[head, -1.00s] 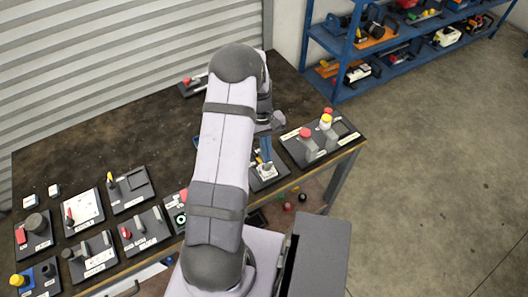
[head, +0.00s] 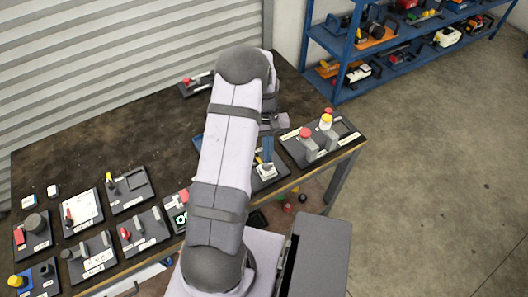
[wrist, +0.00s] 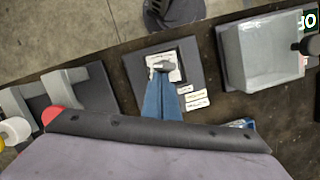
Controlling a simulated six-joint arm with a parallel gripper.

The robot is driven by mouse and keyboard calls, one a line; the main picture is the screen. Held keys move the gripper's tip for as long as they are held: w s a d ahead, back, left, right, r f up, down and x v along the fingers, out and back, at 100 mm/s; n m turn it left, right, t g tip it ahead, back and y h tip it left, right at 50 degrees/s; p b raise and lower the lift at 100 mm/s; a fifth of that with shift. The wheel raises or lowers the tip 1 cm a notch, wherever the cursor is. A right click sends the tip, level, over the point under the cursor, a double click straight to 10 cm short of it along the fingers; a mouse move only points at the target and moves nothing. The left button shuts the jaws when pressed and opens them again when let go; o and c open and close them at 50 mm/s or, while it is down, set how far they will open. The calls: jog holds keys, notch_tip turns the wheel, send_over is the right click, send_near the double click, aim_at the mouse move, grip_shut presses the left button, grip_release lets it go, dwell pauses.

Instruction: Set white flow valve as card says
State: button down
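The white flow valve (wrist: 177,74) is a white plate with a grey handle on a dark square panel. It also shows in the head view (head: 265,173), at the table's front edge right of my arm. My gripper's blue fingers (wrist: 164,84) lie close together with their tips at the grey handle and look shut on it. The fingers also show in the head view (head: 267,153). The tips hide part of the handle, so its exact setting is unclear. Small white labels (wrist: 193,98) lie beside the valve; their print is too small to read.
A dark panel with red and yellow-topped grey posts (head: 318,136) stands to the right. Several control panels (head: 95,253) fill the table's left front. A grey box-like part (wrist: 262,52) is beside the valve in the wrist view. The table's back left (head: 110,125) is clear.

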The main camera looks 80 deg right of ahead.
jog(key=shift+m, duration=0.3)
dwell(1.4)
jog(key=shift+w+a, duration=0.4)
jog(key=shift+w, duration=0.25)
jog(key=shift+d, duration=0.1)
